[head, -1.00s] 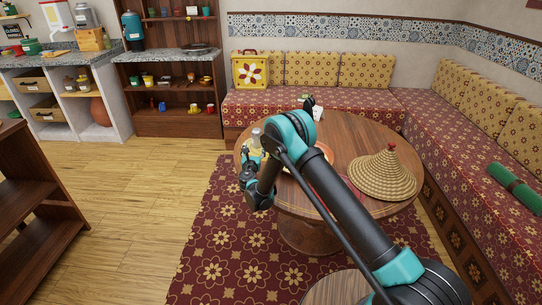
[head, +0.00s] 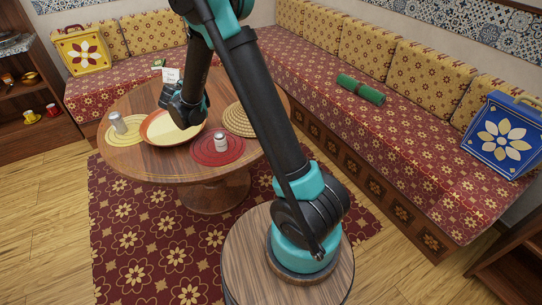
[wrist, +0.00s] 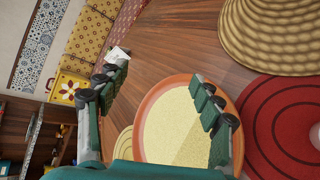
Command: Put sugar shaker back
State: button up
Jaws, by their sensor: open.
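Two small shakers stand upright on the round wooden table (head: 125,165). One shaker (head: 117,122) with a grey top is on a yellow mat at the left. The other shaker (head: 221,142), pale with a grey top, is on a red mat (head: 232,154) at the front right. I cannot tell which holds sugar. My gripper (head: 187,112) is above the orange-rimmed plate (head: 153,136), between the two shakers and touching neither. In the wrist view my gripper (wrist: 163,82) has its fingers wide apart with nothing between them; the plate (wrist: 150,105) shows beyond.
A white card (head: 172,75) stands at the back. A patterned bench with cushions wraps behind the table, bearing a green roll (head: 361,89) and a blue box (head: 500,137). A brown shelf (head: 30,100) is at far left.

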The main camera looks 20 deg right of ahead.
jog(key=s+d+r+m+g, duration=0.2)
jog(key=s+d+m+g, duration=0.3)
jog(key=s+d+m, duration=1.1)
jog(key=s+d+f+m+g+y, duration=0.1)
jog(key=s+f, duration=0.1)
jog(key=s, duration=0.6)
jog(key=s+d+f+m+g+y, duration=0.1)
jog(key=s+d+m, duration=0.1)
jog(key=s, duration=0.7)
jog(key=s+d+f+m+g+y, duration=0.1)
jog(key=s+d+f+m, duration=0.1)
jog(key=s, duration=0.7)
jog(key=shift+d+f, duration=0.15)
jog(key=shift+f, duration=0.15)
